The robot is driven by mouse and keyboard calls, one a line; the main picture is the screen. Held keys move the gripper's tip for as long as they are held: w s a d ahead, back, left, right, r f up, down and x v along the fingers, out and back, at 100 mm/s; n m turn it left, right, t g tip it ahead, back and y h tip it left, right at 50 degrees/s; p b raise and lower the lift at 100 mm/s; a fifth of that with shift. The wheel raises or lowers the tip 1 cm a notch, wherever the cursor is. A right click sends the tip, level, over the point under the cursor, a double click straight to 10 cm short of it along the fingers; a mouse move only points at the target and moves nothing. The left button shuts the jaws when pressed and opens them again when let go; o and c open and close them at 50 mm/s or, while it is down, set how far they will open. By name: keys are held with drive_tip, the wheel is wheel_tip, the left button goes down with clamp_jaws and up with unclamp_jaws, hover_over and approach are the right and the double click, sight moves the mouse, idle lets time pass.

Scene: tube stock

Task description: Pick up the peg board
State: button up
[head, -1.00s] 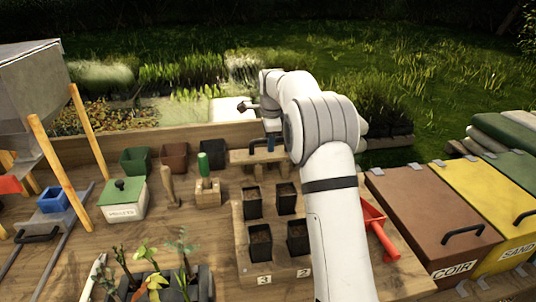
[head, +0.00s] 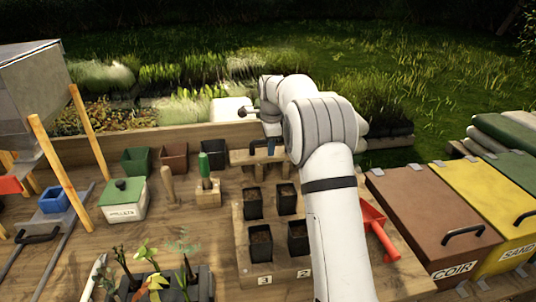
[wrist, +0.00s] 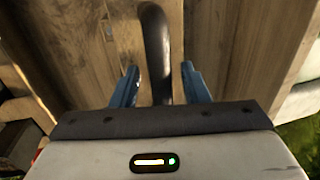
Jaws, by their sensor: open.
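The peg board (head: 241,157) appears to be the low wooden piece at the back of the bench, left of my arm in the head view. A dark curved handle (wrist: 157,45) stands over wood in the wrist view. My gripper (wrist: 160,82) is open, its two blue fingers on either side of this handle. A gap shows between the handle and each finger. In the head view my gripper (head: 262,148) is small and partly hidden, over the wooden piece. My arm hides the right end of that piece.
Black soil pots (head: 253,204) stand in a wooden tray (head: 243,262) in front. A wooden block (head: 208,196) with a green-handled tool is left, a red scoop (head: 380,232) right. The bench's back board (head: 150,141) runs close behind.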

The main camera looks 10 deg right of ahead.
drive_tip(key=shift+c, duration=0.4)
clamp_jaws()
